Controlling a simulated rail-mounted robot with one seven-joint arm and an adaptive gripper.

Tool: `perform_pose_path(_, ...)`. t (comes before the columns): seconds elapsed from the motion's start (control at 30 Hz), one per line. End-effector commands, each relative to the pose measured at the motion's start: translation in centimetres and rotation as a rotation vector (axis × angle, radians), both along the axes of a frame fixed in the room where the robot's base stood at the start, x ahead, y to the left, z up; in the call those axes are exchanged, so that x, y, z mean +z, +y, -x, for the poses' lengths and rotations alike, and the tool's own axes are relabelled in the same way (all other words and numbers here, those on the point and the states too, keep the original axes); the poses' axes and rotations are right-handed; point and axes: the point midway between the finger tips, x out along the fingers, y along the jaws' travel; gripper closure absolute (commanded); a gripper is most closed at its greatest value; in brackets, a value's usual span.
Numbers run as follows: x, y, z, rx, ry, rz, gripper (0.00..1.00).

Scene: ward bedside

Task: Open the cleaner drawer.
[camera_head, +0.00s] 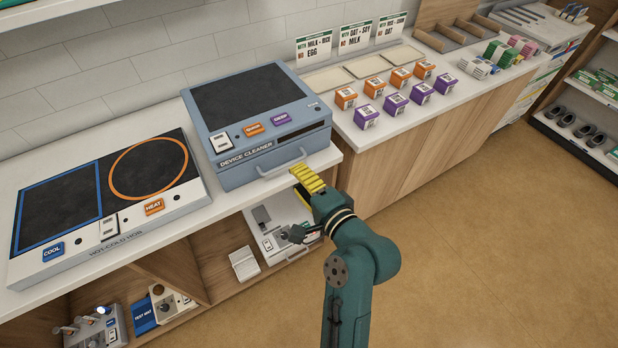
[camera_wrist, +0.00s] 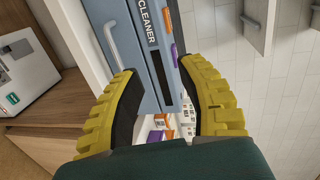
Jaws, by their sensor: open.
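The device cleaner (camera_head: 262,118) is a blue-grey box with a dark top, standing on the white counter. Its drawer front carries a pale bar handle (camera_head: 283,167) and looks closed. In the wrist view the handle (camera_wrist: 113,42) shows at upper left, beside the "CLEANER" label. My gripper (camera_head: 298,174) has yellow ribbed fingers and is in front of the cleaner, near the right end of the handle. In the wrist view my gripper (camera_wrist: 160,72) is open and empty. The handle lies by the left finger's tip, not between the fingers; contact cannot be told.
The hot-cold hub (camera_head: 105,195) stands left of the cleaner. Several orange and purple boxes (camera_head: 396,104) stand on the counter to the right. Below the cleaner, a shelf holds a white device (camera_head: 280,230) near my wrist. The floor (camera_head: 480,240) at right is clear.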

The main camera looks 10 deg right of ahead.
Motion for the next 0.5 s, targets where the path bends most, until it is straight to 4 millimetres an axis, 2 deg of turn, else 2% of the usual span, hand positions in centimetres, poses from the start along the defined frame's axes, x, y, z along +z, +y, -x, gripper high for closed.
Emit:
perform_pose_path(0.03, -5.0, -0.9, 0.2, -0.015, 0.013, -0.003, 0.61)
perform_pose_path(0.13, -7.8, -2.0, 0.5, -0.037, 0.018, -0.003, 0.61)
perform_pose_path(0.2, -8.8, -2.5, 0.7, -0.046, 0.022, -0.003, 0.61)
perform_pose_path(0.33, -8.9, -2.8, 0.5, -0.051, 0.021, -0.002, 0.61)
perform_pose_path(0.5, -9.3, -1.7, -1.8, -0.048, 0.022, -0.001, 0.61)
